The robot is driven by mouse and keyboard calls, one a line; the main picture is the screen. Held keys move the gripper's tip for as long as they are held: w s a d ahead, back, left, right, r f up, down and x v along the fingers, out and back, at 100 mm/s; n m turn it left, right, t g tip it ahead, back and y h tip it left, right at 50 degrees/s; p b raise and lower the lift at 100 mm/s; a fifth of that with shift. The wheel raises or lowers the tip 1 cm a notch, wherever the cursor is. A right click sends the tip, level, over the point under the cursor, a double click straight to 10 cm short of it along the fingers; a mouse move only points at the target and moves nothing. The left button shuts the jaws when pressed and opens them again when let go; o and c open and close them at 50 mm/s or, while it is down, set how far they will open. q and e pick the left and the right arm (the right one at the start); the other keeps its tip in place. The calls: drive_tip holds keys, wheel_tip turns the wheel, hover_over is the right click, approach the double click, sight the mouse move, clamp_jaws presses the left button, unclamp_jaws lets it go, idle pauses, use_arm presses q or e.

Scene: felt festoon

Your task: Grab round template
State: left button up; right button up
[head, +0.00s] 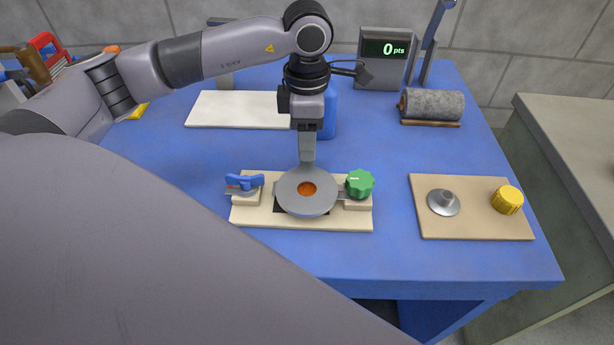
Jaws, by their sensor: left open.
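A grey round plate (290,202) with an orange centre (307,189) lies on a tan board (255,219) at the middle of the blue table. A silver disc with a raised knob (444,203) lies on another tan board (470,228) at the right. I cannot tell for certain which of these is the round template. My left gripper (307,163) points down at the far edge of the grey plate, open, its fingers lined up one behind the other. Whether it touches the plate is unclear. My right gripper is not in view.
The middle board carries a blue-handled clamp (245,182) and a green knob (359,184). A yellow knob (507,199) sits on the right board. Behind are a white board (235,110), a blue object (328,115), a grey felt roll (434,105) and a display reading 0 pts (385,52).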

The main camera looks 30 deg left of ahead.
use_arm(q)
clamp_jaws()
